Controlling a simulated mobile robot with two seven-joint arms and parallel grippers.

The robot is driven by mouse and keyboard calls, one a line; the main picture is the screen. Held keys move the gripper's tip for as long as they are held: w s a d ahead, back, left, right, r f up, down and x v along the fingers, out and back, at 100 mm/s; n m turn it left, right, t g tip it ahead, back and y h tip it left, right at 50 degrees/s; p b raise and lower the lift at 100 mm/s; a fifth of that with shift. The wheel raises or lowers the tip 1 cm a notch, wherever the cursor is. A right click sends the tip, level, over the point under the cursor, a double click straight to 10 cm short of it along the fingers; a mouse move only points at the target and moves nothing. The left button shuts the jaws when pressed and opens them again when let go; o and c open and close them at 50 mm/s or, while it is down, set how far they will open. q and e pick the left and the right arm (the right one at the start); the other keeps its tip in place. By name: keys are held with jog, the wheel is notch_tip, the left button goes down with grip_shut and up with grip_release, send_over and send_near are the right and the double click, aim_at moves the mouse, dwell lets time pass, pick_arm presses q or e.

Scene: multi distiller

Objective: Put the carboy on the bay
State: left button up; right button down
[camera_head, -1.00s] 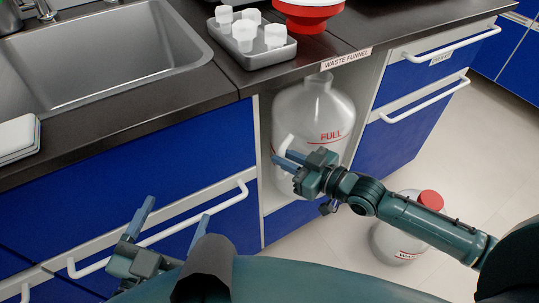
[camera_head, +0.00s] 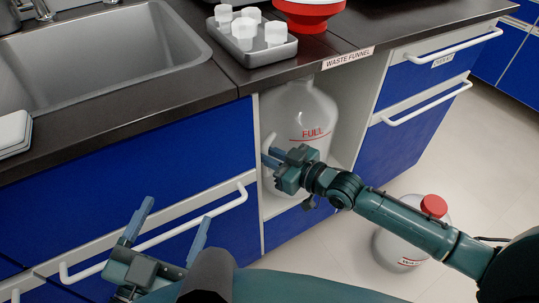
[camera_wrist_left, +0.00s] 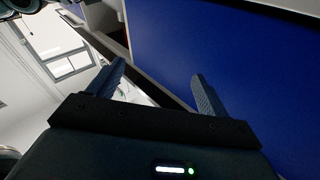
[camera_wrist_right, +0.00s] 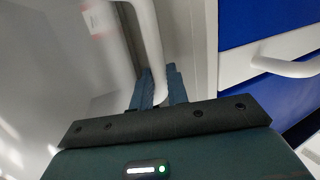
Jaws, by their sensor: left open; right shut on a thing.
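The large translucent white carboy (camera_head: 305,108) marked FULL is in the open bay (camera_head: 366,105) under the WASTE FUNNEL label. My right gripper (camera_head: 272,158) is shut on the carboy's side handle (camera_head: 268,142). In the right wrist view the fingers (camera_wrist_right: 160,88) close around the handle (camera_wrist_right: 149,45). My right gripper and forearm hide part of the carboy's lower body, so I cannot tell whether its base rests on the bay floor. My left gripper (camera_head: 168,228) is open and empty in front of the blue drawers; its fingers also show apart in the left wrist view (camera_wrist_left: 158,82).
A second carboy (camera_head: 397,250) with a red cap stands on the floor beyond my right forearm. Above the bay are a red funnel (camera_head: 308,14) and a tray (camera_head: 252,58) of white cups. Drawer handles (camera_head: 425,105) stick out beside the bay.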

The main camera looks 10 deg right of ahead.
jog(key=c, duration=1.6)
grip_release()
jog(key=shift+c, duration=0.2)
jog(key=shift+s+d, duration=0.1)
jog(key=p+v, duration=0.3)
jog(key=v, duration=0.8)
pick_arm(q)
jog(key=shift+w+a+f+n+g+y, duration=0.1)
jog(key=shift+a+n+g+y, duration=0.2)
jog(key=shift+y, duration=0.2)
jog(key=shift+w+a+f+n+g+y, duration=0.1)
jog(key=shift+a+n+g+y, duration=0.15)
jog(key=shift+y, duration=0.25)
pick_arm(e)
jog(key=s+a+r+m+t+h, duration=0.2)
jog(key=s+a+r+t+h, duration=0.2)
jog(key=s, duration=0.6)
notch_tip(320, 180, up, 3)
jog(key=shift+a+f, duration=0.15)
jog(key=shift+a, duration=0.5)
